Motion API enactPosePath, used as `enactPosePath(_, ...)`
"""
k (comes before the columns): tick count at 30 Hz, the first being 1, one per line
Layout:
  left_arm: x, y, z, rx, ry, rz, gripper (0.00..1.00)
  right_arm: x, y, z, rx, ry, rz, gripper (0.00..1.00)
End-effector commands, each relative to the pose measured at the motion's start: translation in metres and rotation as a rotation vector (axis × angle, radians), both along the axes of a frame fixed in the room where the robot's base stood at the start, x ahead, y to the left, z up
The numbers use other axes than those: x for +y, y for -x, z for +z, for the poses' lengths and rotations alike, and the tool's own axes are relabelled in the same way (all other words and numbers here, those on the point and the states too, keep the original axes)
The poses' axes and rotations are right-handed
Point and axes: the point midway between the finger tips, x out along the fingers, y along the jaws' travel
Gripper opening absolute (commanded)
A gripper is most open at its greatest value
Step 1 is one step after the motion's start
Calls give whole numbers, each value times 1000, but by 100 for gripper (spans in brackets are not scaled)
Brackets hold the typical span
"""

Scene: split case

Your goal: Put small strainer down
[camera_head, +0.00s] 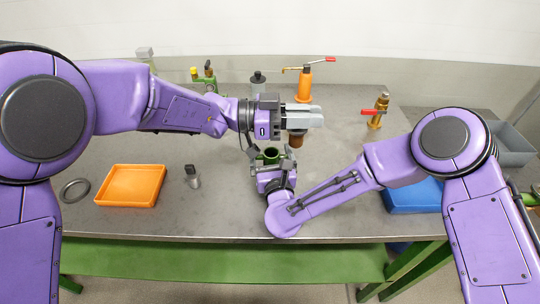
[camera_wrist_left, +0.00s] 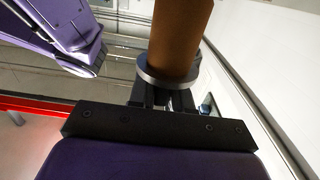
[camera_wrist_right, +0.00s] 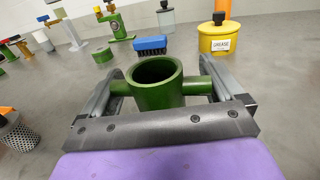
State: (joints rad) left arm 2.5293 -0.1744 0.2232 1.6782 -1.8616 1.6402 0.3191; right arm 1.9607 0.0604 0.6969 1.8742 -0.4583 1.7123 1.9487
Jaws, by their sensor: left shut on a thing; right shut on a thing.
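My left gripper (camera_head: 316,116) is shut on a brown cylinder (camera_head: 296,140) above the table. In the left wrist view the brown cylinder (camera_wrist_left: 180,40) has a grey ring at its end near the fingers. I cannot tell whether it is the small strainer. My right gripper (camera_head: 271,160) is shut on a green open-topped body (camera_wrist_right: 157,88) with side stubs; its top also shows in the head view (camera_head: 271,153). A small grey cylinder with a dark top (camera_head: 192,177) stands by the orange tray; a perforated one (camera_wrist_right: 18,134) shows in the right wrist view.
The orange tray (camera_head: 131,201) is empty, with a grey ring (camera_head: 75,190) to its left. A blue tray (camera_head: 413,209) lies partly behind my right arm. An orange bottle (camera_head: 304,84), a brass valve (camera_head: 379,112) and a yellow grease tin (camera_wrist_right: 220,40) stand farther back.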

Motion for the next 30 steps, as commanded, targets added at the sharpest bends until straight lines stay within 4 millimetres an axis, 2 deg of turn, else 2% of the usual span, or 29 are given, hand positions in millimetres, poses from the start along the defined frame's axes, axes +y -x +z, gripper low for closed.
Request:
enactPosePath(4, 0, 0, -6, 0, 0, 0, 0, 0, 0, -5, -1, 0, 0, 55)
enactPosePath(5, 0, 0, -4, 0, 0, 0, 0, 0, 0, -4, 0, 1, 0, 100)
enactPosePath(11, 0, 0, -3, 0, 0, 0, 0, 0, 0, -3, 0, 0, 0, 100)
enactPosePath(14, 0, 0, 5, -1, 0, 0, 0, 0, 0, 5, -1, 1, 0, 100)
enactPosePath(17, 0, 0, -7, 0, 0, 0, 0, -2, 18, -2, 0, 1, 4, 100)
enactPosePath(24, 0, 0, -24, 0, 0, 0, 0, -13, 81, -3, 1, 1, 4, 100)
enactPosePath(30, 0, 0, -31, 0, 0, 0, 0, -20, 113, -1, 0, 0, 1, 100)
